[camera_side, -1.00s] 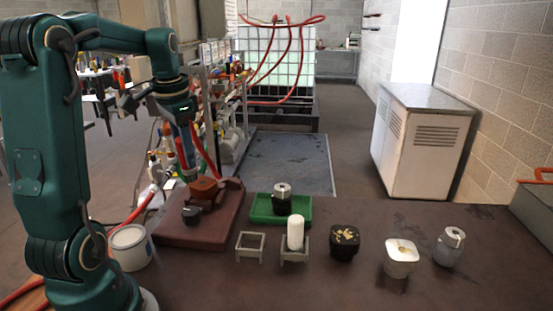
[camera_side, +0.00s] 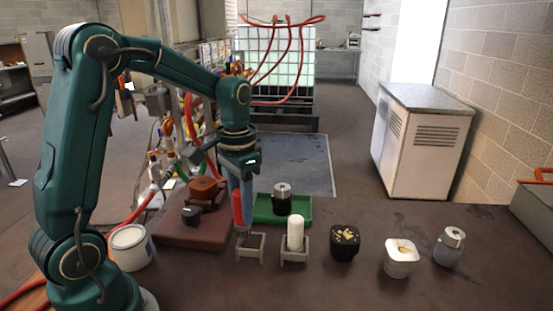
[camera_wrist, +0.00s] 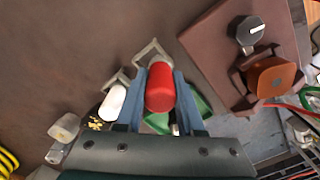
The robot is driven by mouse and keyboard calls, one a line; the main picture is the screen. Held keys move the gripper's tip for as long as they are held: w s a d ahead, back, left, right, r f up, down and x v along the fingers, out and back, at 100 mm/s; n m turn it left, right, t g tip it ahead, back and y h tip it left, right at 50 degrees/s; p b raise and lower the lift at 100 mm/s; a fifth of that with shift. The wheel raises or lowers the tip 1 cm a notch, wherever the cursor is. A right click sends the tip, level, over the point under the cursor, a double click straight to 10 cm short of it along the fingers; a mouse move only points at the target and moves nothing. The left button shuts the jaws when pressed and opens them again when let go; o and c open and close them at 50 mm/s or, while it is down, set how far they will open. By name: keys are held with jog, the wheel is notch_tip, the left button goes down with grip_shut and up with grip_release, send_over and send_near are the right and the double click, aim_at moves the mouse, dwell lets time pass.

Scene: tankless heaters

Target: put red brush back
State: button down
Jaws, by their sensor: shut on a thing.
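My gripper (camera_side: 239,222) is shut on the red brush (camera_side: 237,206), which hangs upright between the fingers. In the wrist view the red brush (camera_wrist: 160,88) sits between the two blue fingers. An empty grey square holder (camera_side: 251,248) stands on the table just below and slightly right of the brush in the side view. I cannot tell whether the brush's lower end touches it. A second grey holder (camera_side: 293,258) beside it holds a white cylinder (camera_side: 295,233), which also shows in the wrist view (camera_wrist: 113,103).
A green tray (camera_side: 262,213) with a dark, metal-topped object (camera_side: 282,199) stands behind the holders. A brown board (camera_side: 172,232) with an orange-brown block (camera_side: 203,189) is at left. A black pot (camera_side: 344,243), a white pot (camera_side: 401,258) and a grey canister (camera_side: 448,247) stand at right. A white bucket (camera_side: 130,247) stands at left.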

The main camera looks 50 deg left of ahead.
jog(key=shift+w+d+f, duration=0.4)
jog(key=shift+d+f, duration=0.05)
jog(key=shift+d, duration=0.15)
jog(key=shift+f, duration=2)
jog(key=c, duration=0.5)
grip_release()
jog(key=shift+f, duration=0.15)
